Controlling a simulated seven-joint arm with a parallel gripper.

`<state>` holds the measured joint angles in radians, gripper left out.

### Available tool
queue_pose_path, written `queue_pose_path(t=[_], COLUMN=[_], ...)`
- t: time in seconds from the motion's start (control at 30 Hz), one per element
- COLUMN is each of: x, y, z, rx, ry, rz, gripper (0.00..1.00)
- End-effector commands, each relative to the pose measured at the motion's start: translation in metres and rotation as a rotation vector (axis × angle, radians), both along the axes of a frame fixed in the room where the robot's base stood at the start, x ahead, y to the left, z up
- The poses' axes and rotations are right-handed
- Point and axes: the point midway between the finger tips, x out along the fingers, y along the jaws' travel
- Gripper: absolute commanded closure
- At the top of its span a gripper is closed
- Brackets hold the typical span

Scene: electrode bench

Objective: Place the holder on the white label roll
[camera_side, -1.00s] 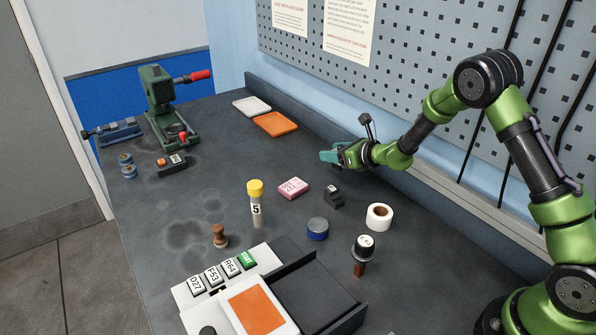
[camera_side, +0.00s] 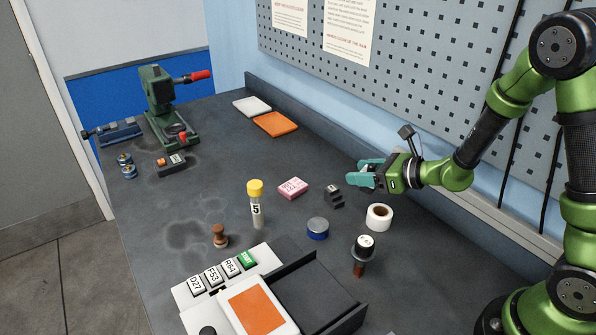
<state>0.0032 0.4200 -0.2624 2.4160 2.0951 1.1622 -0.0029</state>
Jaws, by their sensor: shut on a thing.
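The white label roll (camera_side: 379,217) lies on the dark bench at right of centre, its round hole facing up and its top clear. My gripper (camera_side: 366,173) is above the bench, behind and slightly left of the roll in the picture, pointing left. Two teal prongs show at its end. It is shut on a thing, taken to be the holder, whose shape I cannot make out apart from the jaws. The grip is apart from the roll.
A black block (camera_side: 334,198) stands close below my gripper. A blue-sided disc (camera_side: 318,229), a dark white-topped piece (camera_side: 364,249), a pink block (camera_side: 292,188) and a yellow-capped tube (camera_side: 256,205) stand nearby. A perforated wall (camera_side: 430,90) bounds the back.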

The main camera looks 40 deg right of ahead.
Motion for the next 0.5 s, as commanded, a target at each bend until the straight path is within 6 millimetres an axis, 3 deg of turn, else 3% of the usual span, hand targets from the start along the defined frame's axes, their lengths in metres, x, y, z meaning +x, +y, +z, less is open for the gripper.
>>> queue_pose_path(t=[0.03, 0.2, 0.4, 0.5], x=[-0.002, -0.018, -0.028, -0.029], y=[0.002, 0.007, 0.005, 0.004], z=[0.02, 0.067, 0.108, 0.118], rx=[0.0, -0.004, -0.004, -0.002], ry=[-0.016, -0.015, -0.01, -0.006], rz=[0.027, 0.109, 0.151, 0.149], gripper=[0.93, 0.93, 0.93, 0.93])
